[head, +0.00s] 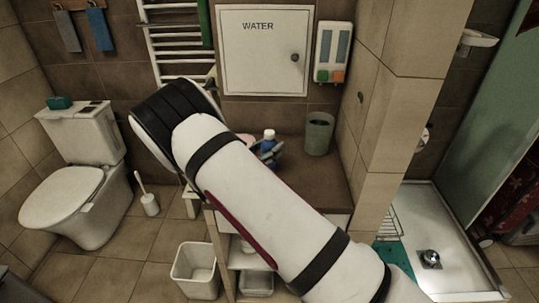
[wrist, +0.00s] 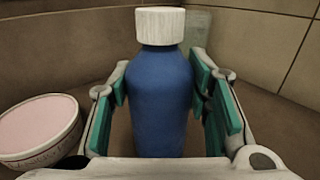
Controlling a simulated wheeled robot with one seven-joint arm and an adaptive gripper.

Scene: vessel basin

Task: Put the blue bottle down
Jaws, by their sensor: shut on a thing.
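The blue bottle (wrist: 160,100) with a white cap stands upright between the teal-padded fingers of my gripper (wrist: 170,110) in the wrist view. The fingers are shut on its sides. In the head view the bottle (head: 269,135) shows only in part beyond my white arm, over the brown counter (head: 330,172). My gripper (head: 266,154) is mostly hidden there by the arm. The bottle's base is hidden, so I cannot tell whether it touches the counter.
A pink-filled white bowl (wrist: 38,128) is close on the left of my gripper. A grey-green cup (head: 319,133) stands on the counter to the right of the bottle. The tiled wall is behind. The counter's front right part looks clear.

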